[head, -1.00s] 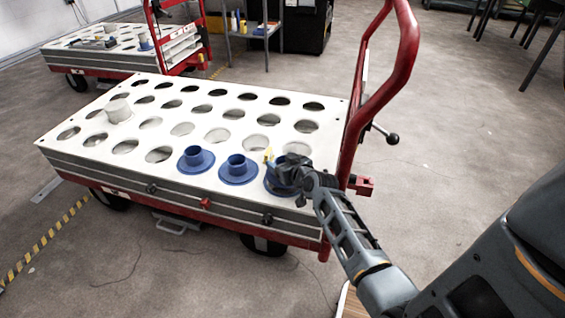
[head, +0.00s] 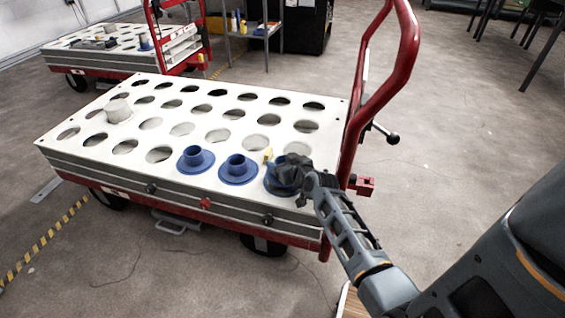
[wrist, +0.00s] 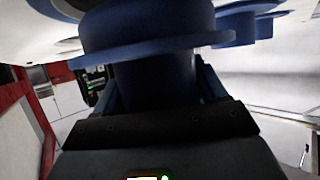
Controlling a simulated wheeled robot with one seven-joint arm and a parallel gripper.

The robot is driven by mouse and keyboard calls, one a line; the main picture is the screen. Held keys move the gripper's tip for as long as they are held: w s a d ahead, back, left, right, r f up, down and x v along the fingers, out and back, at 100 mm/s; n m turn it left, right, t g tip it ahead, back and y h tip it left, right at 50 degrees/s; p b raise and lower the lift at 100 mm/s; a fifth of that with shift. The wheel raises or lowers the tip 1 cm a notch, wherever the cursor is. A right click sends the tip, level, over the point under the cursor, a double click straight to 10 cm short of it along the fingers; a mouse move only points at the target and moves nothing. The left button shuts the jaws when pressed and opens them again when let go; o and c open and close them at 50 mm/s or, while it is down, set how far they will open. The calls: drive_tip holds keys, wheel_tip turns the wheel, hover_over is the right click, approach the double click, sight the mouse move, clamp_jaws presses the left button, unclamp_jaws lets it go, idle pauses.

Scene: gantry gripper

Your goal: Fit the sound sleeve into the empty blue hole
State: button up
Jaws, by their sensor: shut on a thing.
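My gripper (head: 287,170) is at the front right corner of the white perforated top (head: 225,106). It is shut on a blue flanged sleeve (head: 276,184). The wrist view, which looks upside down, shows the jaws on the narrow collar of the held sleeve (wrist: 155,80). Its wide flange and thicker blue body lie beyond the jaws, toward the white top. The body shows beyond the flange, so the sleeve does not look fully seated. The hole under it is mostly hidden. Two similar blue sleeves, the left one (head: 195,158) and the middle one (head: 238,168), sit in the front row.
A pale cylindrical piece (head: 119,110) stands at the left of the top. A small yellow thing (head: 267,155) shows beside my gripper. The red cart handle (head: 373,105) rises close on the right. A second cart (head: 110,50) stands behind. Many holes are empty.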

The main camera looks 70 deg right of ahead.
drive_tip(key=shift+f+b, duration=0.85)
drive_tip(key=o, duration=1.3)
drive_tip(key=shift+c, duration=0.2)
drive_tip(key=p+v, duration=0.2)
drive_tip(key=v, duration=0.6)
drive_tip(key=shift+d, duration=0.1)
